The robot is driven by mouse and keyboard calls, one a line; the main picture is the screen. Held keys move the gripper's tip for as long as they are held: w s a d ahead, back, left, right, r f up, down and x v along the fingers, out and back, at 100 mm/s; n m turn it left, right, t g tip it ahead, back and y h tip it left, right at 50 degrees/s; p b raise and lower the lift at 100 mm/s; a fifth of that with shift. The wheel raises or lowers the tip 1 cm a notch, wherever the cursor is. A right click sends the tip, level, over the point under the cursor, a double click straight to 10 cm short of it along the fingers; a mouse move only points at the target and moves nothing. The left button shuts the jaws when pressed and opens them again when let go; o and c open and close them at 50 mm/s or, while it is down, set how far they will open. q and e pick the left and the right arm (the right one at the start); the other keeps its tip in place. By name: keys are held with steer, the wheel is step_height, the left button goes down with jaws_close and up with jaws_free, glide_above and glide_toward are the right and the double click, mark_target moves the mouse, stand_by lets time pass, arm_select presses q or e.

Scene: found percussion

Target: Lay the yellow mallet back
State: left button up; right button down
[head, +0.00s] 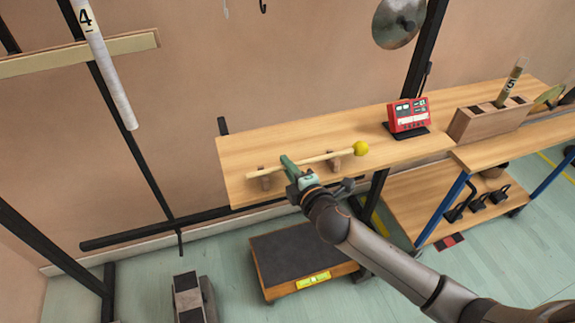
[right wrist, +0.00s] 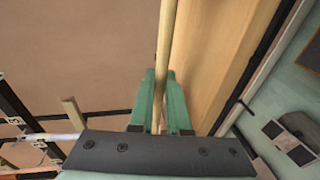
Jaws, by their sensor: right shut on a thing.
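The yellow mallet has a pale wooden stick (head: 312,161) and a round yellow head (head: 361,148) at its right end. My right gripper (head: 289,165) is shut on the stick, left of its middle. In the right wrist view the stick (right wrist: 167,40) runs between the two green fingers (right wrist: 160,100); the head is out of that view. Two small wooden rests stand on the wooden shelf (head: 235,150): a left rest (head: 265,183) and a right rest (head: 334,164). The stick lies over both rests; I cannot tell whether it touches them. My left gripper is not in view.
A red device (head: 407,116) stands on the shelf to the right of the mallet head. A wooden block holder (head: 490,120) with a tube is further right. A dark-topped platform (head: 300,258) is on the floor below. A white tube (head: 108,75) hangs at the left.

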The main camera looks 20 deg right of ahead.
steer(key=shift+f, duration=0.25)
stand_by(0.4)
